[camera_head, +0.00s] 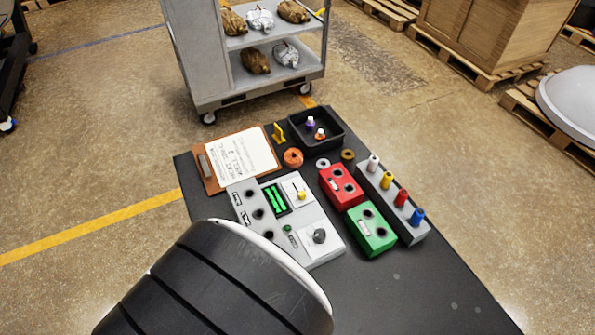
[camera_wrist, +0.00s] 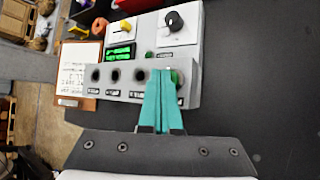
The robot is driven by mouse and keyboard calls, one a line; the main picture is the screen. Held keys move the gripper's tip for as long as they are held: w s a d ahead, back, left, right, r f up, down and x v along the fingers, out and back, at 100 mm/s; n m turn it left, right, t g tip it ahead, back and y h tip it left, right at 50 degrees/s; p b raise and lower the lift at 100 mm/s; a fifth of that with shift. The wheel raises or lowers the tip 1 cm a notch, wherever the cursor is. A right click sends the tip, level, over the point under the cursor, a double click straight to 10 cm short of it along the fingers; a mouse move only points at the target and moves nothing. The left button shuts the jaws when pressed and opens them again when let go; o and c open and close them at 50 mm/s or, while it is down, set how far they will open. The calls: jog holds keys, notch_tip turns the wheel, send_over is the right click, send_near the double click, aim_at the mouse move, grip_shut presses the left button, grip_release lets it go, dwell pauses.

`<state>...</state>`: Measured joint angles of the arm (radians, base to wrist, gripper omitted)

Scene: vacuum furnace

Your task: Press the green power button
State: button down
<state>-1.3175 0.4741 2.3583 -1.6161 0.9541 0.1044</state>
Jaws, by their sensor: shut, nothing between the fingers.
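The grey control panel (camera_head: 318,252) lies on the dark table, with a lit green screen (camera_head: 275,199), a black knob (camera_head: 319,236) and a yellow lever (camera_head: 301,195). In the wrist view the panel (camera_wrist: 190,55) shows its near face with a row of dark round openings (camera_wrist: 115,75). The green button (camera_wrist: 178,77) is at the right end of that row, partly hidden by my fingers. My gripper (camera_wrist: 163,72) is shut and empty, its teal fingertips in front of the face, just left of the button's visible part. I cannot tell whether they touch it. My arm hides both in the head view.
Right of the panel are a red box (camera_head: 327,179), a green box (camera_head: 382,242) and a grey rack (camera_head: 417,233) with coloured pegs. A clipboard (camera_head: 211,177) and a black tray (camera_head: 335,122) lie behind. The table's front right is clear.

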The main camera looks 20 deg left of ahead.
jog(key=shift+r, duration=0.15)
notch_tip(320, 180, up, 6)
jog(key=shift+f, duration=0.1)
dwell(0.4)
